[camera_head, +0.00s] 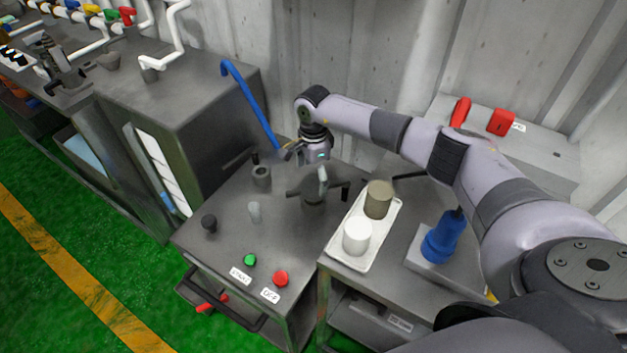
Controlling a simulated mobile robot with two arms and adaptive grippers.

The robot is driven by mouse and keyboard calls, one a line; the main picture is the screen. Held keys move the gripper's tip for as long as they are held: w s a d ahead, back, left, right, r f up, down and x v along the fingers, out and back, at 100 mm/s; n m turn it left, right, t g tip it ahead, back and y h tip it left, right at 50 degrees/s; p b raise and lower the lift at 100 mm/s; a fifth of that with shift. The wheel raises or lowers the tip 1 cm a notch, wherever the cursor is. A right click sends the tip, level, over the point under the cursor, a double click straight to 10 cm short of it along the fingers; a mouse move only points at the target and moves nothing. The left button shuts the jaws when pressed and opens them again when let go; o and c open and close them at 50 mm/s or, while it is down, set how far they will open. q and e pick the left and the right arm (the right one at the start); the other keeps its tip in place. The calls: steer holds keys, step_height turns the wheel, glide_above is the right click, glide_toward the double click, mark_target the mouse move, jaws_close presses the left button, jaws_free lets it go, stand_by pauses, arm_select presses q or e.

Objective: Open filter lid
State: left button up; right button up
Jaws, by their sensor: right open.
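The filter lid looks to be the round dark grey metal part (312,192) with side arms, on top of the metal cabinet (225,243) in the middle. A dark handle sticks out at its right side. My right arm reaches in from the right. My right gripper (306,166) is open and just above the lid, with one finger close over it. I cannot tell whether that finger touches the lid. The lid appears seated on the cabinet top. My left gripper is not in view.
On the cabinet top stand a small grey cylinder (261,178), a clear peg (255,212), a black knob (209,223), a green button (250,260) and a red button (281,278). A white tray (375,240) with two cylinders stands right. A blue pipe (249,103) rises behind.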

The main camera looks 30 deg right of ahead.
mark_target(314, 186)
steer(key=shift+f, duration=1.85)
steer(key=shift+c, duration=0.5)
steer(key=c, duration=1.6)
